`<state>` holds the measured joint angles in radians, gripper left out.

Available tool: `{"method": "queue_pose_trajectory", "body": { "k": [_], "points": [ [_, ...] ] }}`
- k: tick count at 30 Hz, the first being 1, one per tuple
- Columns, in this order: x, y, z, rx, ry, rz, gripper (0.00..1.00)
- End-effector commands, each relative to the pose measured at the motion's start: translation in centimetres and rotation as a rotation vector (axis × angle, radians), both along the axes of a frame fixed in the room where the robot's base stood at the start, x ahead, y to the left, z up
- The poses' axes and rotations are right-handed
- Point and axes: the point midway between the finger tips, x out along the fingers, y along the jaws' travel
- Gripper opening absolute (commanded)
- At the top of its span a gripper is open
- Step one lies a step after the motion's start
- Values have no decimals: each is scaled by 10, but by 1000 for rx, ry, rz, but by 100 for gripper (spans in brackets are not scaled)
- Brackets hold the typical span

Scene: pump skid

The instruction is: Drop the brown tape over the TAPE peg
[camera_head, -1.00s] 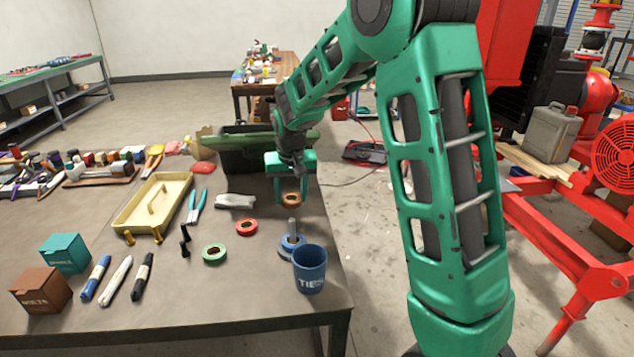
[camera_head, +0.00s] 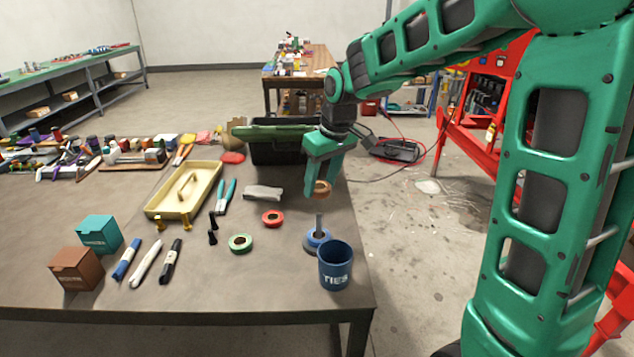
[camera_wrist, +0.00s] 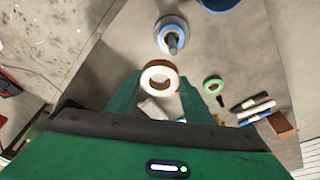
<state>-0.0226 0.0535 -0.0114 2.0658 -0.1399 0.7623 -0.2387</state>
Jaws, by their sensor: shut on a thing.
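The brown tape (camera_head: 321,189) is a small roll held between the fingers of my gripper (camera_head: 322,186). In the wrist view the brown tape (camera_wrist: 160,66) shows its open hole between my fingertips (camera_wrist: 160,84). The grey upright peg (camera_head: 319,222) stands near the table's right edge, with a blue tape roll (camera_head: 313,245) around its foot. In the wrist view the peg (camera_wrist: 173,42) and blue roll (camera_wrist: 164,22) lie beyond the brown tape. The brown tape is apart from the peg, above and behind it in the head view. I cannot read a label at the peg.
A blue TIES cup (camera_head: 335,266) stands close in front of the peg. A red roll (camera_head: 272,218) and a green roll (camera_head: 240,243) lie to the left. A dark bin (camera_head: 280,150) is behind. Pliers (camera_head: 226,196) and a yellow tray (camera_head: 170,205) are farther left.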

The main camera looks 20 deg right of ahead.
Motion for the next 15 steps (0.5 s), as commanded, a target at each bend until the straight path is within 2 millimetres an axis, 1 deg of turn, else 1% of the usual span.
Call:
{"method": "queue_pose_trajectory", "body": {
  "k": [1,3,6,10,15],
  "points": [
    [-9,3,8,-1,-7,55,29],
    [-17,7,14,-5,-12,117,29],
    [-24,10,16,-6,-12,166,29],
    [-25,11,13,-7,-11,178,29],
    [-25,11,0,-7,-11,177,29]
  ]
}}
